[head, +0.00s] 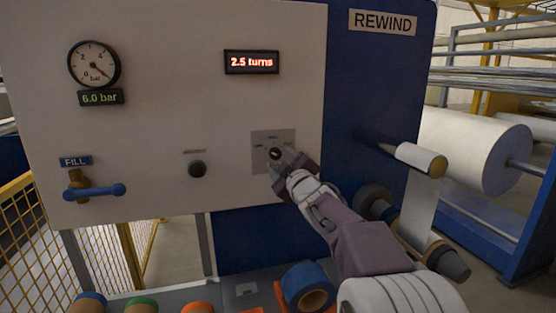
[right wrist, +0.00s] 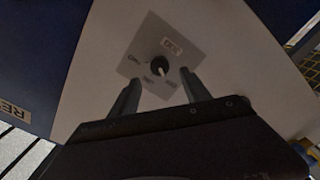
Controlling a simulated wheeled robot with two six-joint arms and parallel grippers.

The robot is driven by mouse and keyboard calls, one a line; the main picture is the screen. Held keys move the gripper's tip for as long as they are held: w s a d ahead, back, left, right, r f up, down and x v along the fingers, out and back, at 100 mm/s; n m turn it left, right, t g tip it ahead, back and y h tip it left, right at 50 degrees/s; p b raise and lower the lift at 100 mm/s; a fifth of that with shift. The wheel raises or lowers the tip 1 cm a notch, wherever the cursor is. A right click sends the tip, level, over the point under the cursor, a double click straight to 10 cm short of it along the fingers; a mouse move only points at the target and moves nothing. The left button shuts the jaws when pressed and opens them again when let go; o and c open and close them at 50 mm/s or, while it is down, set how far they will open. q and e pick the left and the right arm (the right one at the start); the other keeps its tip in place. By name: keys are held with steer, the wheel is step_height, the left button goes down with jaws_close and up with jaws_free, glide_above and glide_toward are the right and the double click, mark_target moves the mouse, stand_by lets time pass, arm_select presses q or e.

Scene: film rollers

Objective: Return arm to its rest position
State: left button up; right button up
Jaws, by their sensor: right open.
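My right gripper (head: 285,160) is in front of the machine's white panel, at a grey plate (head: 260,138) with a dark rotary knob (head: 275,153). In the right wrist view the two fingers of the right gripper (right wrist: 156,92) are apart, with the knob (right wrist: 160,67) between and just beyond their tips. Nothing is held. Whether a finger touches the plate, I cannot tell. My right arm reaches up from the lower right of the head view. My left gripper is not in view.
The panel carries a pressure gauge (head: 94,64), a 6.0 bar display (head: 101,97), a 2.5 turns display (head: 251,62), a black button (head: 197,169) and a blue FILL valve handle (head: 100,191). A roller (head: 422,160) juts out right of my arm. Coloured rolls (head: 308,287) lie below.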

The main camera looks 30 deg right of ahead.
steer(key=v, duration=0.2)
steer(key=shift+s+a, duration=0.1)
steer(key=shift+s, duration=0.15)
